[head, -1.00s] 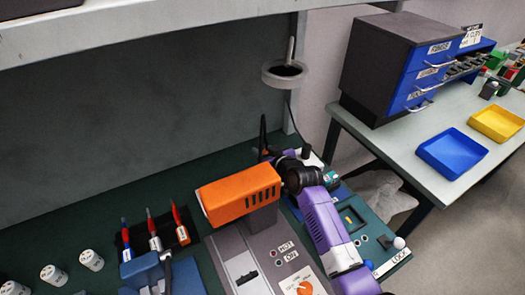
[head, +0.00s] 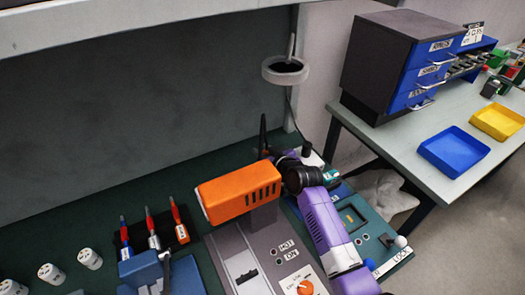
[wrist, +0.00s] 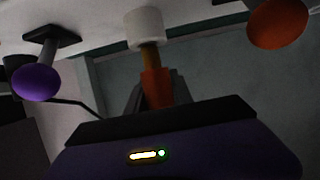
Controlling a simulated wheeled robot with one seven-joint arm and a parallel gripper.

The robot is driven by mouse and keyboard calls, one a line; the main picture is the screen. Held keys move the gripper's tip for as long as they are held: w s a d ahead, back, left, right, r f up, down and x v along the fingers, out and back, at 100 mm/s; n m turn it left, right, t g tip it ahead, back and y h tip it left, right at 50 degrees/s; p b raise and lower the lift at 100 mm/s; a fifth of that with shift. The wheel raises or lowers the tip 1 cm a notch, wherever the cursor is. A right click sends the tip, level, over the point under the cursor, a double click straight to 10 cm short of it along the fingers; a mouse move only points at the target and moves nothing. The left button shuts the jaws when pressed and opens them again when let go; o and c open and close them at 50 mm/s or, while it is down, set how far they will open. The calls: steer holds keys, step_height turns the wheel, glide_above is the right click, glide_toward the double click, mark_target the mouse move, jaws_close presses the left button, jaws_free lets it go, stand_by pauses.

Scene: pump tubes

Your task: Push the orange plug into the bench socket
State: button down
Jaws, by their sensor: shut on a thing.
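The orange plug (wrist: 156,88) is in the wrist view, between the dark fingers of my gripper (wrist: 157,94), which is shut on it. A tan shaft runs from the plug to a white cylinder (wrist: 145,27), lined up with it. I cannot tell whether this cylinder is the bench socket, or whether the shaft enters it or only overlaps it in view. In the head view my purple arm reaches behind the orange machine head. The plug and socket cannot be made out there.
In the wrist view a purple knob (wrist: 36,82) is at left and an orange knob (wrist: 278,23) at upper right. In the head view, the orange-topped machine (head: 238,192) stands close to my arm. A ring lamp (head: 285,75) hangs behind. A teal panel (head: 372,240) lies right.

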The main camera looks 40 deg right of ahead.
steer(key=shift+f+b, duration=1.2)
steer(key=shift+f, duration=0.3)
steer(key=c, duration=1)
jaws_free()
steer(key=shift+c, duration=0.2)
steer(key=shift+s+r, duration=0.1)
steer(key=shift+b+v, duration=0.35)
steer(key=shift+v, duration=3.5)
